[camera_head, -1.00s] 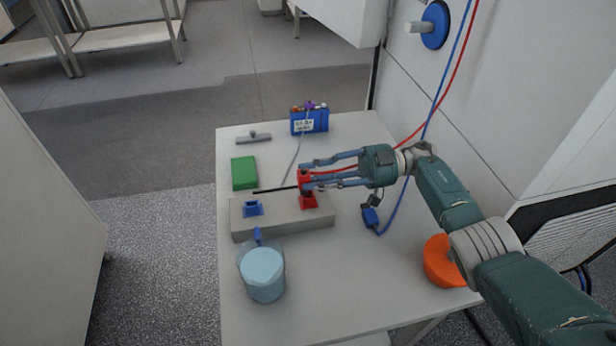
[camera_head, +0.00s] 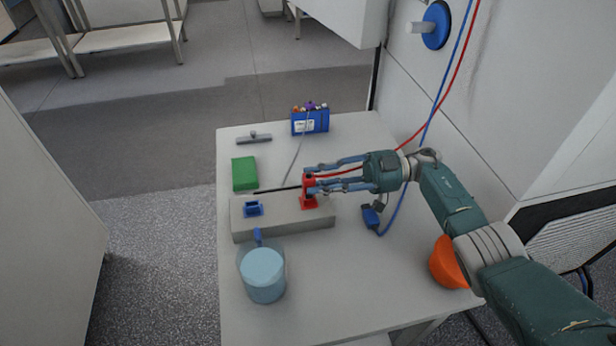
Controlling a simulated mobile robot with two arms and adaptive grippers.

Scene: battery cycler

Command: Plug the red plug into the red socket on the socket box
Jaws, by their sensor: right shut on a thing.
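The grey socket box (camera_head: 280,226) lies on the white table. Its blue socket (camera_head: 253,209) is at the left and its red socket (camera_head: 308,203) at the right. My right gripper (camera_head: 308,184) reaches in from the right and is shut on the red plug (camera_head: 309,179). The plug stands upright directly above the red socket, at or very near its opening. I cannot tell how deep it sits, as the fingers partly hide it. A red cable (camera_head: 408,142) runs from the wall side toward the gripper. My left gripper is not in view.
A blue plug (camera_head: 371,216) on a blue cable lies right of the box. Behind are a green block (camera_head: 244,174), a grey handle-like tool (camera_head: 254,138) and a blue battery-like box (camera_head: 310,122).

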